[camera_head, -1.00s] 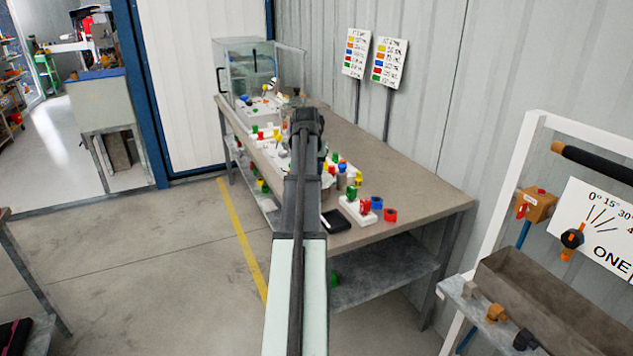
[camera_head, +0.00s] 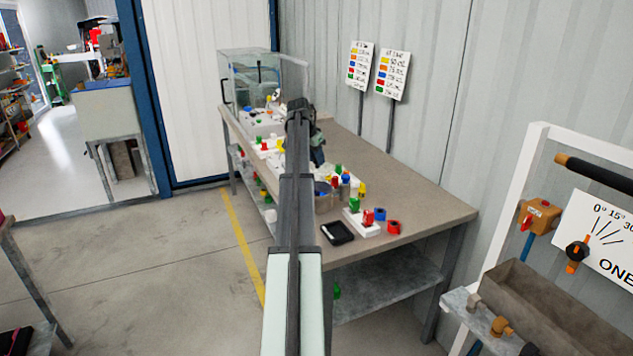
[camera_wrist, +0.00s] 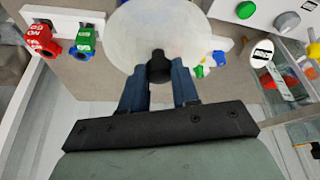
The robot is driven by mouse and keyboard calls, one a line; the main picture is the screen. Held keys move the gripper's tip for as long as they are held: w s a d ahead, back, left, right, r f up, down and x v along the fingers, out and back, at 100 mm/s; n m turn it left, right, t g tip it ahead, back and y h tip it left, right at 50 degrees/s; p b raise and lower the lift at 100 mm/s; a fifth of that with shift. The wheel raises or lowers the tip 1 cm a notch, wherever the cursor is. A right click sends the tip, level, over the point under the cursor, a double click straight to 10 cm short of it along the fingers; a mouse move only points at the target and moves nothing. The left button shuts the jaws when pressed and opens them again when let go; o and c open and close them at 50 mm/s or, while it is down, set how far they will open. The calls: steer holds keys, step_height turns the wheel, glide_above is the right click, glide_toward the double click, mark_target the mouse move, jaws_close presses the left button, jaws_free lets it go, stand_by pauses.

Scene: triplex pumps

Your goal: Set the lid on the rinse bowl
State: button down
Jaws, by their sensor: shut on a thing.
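The lid (camera_wrist: 165,28) is a pale, translucent round disc with a black knob (camera_wrist: 158,68) in the wrist view. My gripper (camera_wrist: 159,75) has its two blue fingers on either side of that knob and is shut on it. In the head view my gripper (camera_head: 318,152) is over the workbench, and I cannot make out the lid there.
The workbench (camera_head: 420,205) holds a black tray (camera_head: 337,233), a white block with red and green parts (camera_head: 361,222), and several coloured caps and bottles. A clear-walled case (camera_head: 250,80) stands at its far end. The bench's right side is clear.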

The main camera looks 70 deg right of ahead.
steer(key=shift+f, duration=3.95)
steer(key=c, duration=0.8)
jaws_free()
steer(key=shift+f, duration=0.1)
steer(key=shift+c, duration=0.2)
steer(key=v, duration=1.2)
